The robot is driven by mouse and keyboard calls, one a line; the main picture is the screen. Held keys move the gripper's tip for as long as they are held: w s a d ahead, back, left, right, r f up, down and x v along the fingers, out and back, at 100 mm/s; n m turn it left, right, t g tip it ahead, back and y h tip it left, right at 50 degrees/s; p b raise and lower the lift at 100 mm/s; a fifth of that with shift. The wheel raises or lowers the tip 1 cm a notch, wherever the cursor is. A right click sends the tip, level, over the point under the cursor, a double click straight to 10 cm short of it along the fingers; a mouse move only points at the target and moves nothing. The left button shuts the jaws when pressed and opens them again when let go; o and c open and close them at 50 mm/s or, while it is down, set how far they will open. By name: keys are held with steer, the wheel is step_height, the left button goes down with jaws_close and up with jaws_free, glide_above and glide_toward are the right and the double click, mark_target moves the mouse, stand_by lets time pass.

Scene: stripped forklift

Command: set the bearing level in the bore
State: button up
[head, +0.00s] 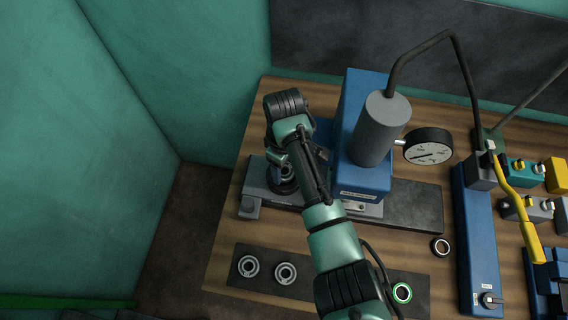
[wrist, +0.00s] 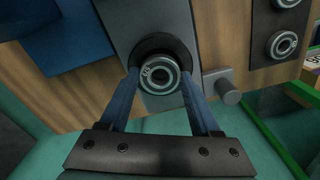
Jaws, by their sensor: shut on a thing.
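In the wrist view, the bearing (wrist: 160,76), a pale steel ring with dark seals, sits between the two blue fingertips of my gripper (wrist: 160,84). The gripper is shut on it. Behind the bearing is a dark round housing (wrist: 152,42) with the bore, its rim showing around the bearing's far side. The bearing overlaps the bore opening. I cannot tell how deep it sits or whether it is level. In the head view, my arm covers much of the gripper, and the housing (head: 281,188) shows partly below it on the grey press bed.
A blue press (head: 362,185) with a grey cylinder and a gauge (head: 428,146) stands just right of my arm. Two loose bearings (head: 249,266) (head: 286,273) lie on a dark mat in front. A green-ringed bearing (head: 402,292) and another ring (head: 441,246) lie further right.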

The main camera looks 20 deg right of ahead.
steer(key=shift+f, duration=0.45)
stand_by(1.1)
steer(key=o, duration=1.6)
steer(key=shift+c, duration=0.2)
step_height(320, 180, up, 8)
steer(key=p, duration=0.8)
